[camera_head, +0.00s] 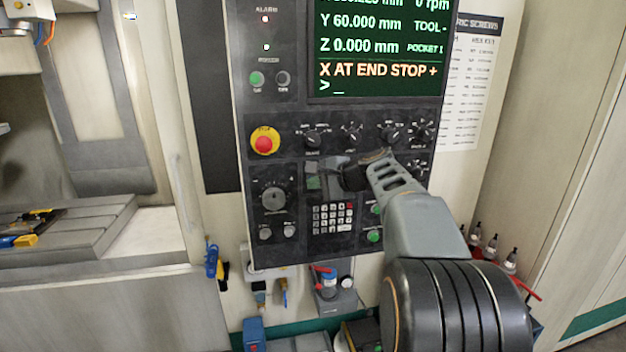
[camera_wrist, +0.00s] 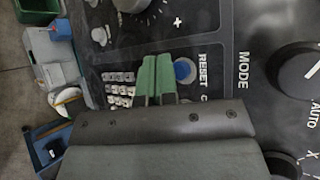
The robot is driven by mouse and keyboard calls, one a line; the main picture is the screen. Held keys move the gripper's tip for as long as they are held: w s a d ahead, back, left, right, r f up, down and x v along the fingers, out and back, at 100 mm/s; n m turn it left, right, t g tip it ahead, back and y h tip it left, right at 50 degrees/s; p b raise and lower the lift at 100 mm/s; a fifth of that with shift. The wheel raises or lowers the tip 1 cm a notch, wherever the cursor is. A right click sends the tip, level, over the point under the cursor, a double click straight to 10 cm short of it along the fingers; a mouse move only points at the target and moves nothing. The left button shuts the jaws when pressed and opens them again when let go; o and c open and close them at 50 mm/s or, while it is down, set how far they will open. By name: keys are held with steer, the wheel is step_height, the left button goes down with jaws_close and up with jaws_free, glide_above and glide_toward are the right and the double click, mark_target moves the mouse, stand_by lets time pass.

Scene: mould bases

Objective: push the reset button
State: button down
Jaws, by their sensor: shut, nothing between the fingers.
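The reset button is a round blue button (camera_wrist: 184,70) in the wrist view, with the word RESET printed beside it on the dark control panel (camera_head: 290,248). My gripper (camera_wrist: 156,60) has green fingers, closed together and empty. In the wrist view the fingertips lie just left of the blue button and may cover its edge. I cannot tell whether they touch the panel. In the head view my gripper (camera_head: 313,178) is in front of the panel, above the keypad (camera_head: 332,217). The blue button is not visible there; my gripper or arm may hide it.
The panel has a screen (camera_head: 375,50) reading "X AT END STOP +", a red stop button (camera_head: 264,142), a large dial (camera_head: 274,199) and several knobs. Green buttons (camera_head: 374,236) sit right of the keypad.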

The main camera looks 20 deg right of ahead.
steer(key=shift+w, duration=0.15)
stand_by(0.7)
steer(key=shift+w, duration=0.3)
steer(key=shift+w+d+p, duration=0.15)
steer(key=shift+w+p, duration=0.15)
steer(key=shift+w, duration=0.05)
stand_by(0.7)
steer(key=shift+s, duration=0.1)
steer(key=shift+s+a+b, duration=0.2)
steer(key=shift+s+b, duration=0.35)
steer(key=shift+s, duration=0.15)
steer(key=shift+s+a+b, duration=0.25)
steer(key=shift+s+b, duration=0.4)
steer(key=shift+s, duration=0.6)
steer(key=shift+s+a+b, duration=0.25)
steer(key=shift+s+b, duration=0.35)
steer(key=shift+s, duration=0.6)
